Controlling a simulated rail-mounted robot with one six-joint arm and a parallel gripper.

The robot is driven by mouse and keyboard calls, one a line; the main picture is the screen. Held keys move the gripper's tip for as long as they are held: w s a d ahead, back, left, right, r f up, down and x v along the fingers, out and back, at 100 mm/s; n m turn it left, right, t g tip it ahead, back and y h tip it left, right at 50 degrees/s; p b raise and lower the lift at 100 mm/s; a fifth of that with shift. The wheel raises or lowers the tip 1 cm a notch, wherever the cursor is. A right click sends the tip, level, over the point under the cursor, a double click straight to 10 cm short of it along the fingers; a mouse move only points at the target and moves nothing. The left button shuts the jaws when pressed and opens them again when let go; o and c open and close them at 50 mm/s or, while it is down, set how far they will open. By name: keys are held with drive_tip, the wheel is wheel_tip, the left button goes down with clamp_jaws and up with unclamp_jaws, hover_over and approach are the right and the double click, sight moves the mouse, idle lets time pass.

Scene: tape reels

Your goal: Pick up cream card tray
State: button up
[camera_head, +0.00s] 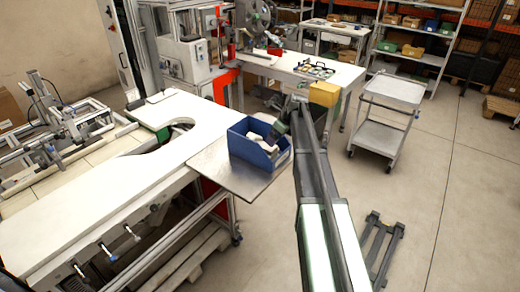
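A blue bin (238,144) stands on a metal plate at the end of the white worktop. Pale cream pieces (266,146) lie inside it; one may be the cream card tray, but they are too small to tell apart. My gripper (281,127) is at the bin's right side, over or beside its rim, with my arm reaching in from the lower right. The fingertips are small and dark, so I cannot tell whether they are open or touch anything. My arm hides part of the bin's right side.
The metal plate (240,180) has bare room in front of the bin. A yellow box (323,93) is just behind my wrist. A grey trolley (385,120) stands to the right. A white table (335,78) with small parts is behind.

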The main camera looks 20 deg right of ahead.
sight(275, 149)
drive_tip(key=b+x, duration=0.2)
drive_tip(key=x, duration=0.2)
drive_tip(key=shift+s, duration=0.1)
drive_tip(key=shift+r, duration=0.2)
drive_tip(key=b+x, duration=0.4)
drive_tip(key=x, duration=0.1)
drive_tip(key=shift+f+b, duration=0.2)
drive_tip(key=shift+b, duration=0.1)
drive_tip(key=shift+s+r, duration=0.1)
drive_tip(key=shift+r, duration=0.15)
drive_tip(key=shift+c, duration=0.3)
drive_tip(key=c, duration=0.7)
drive_tip(key=shift+p, duration=0.3)
wheel_tip(275, 149, up, 20)
drive_tip(key=p, duration=2)
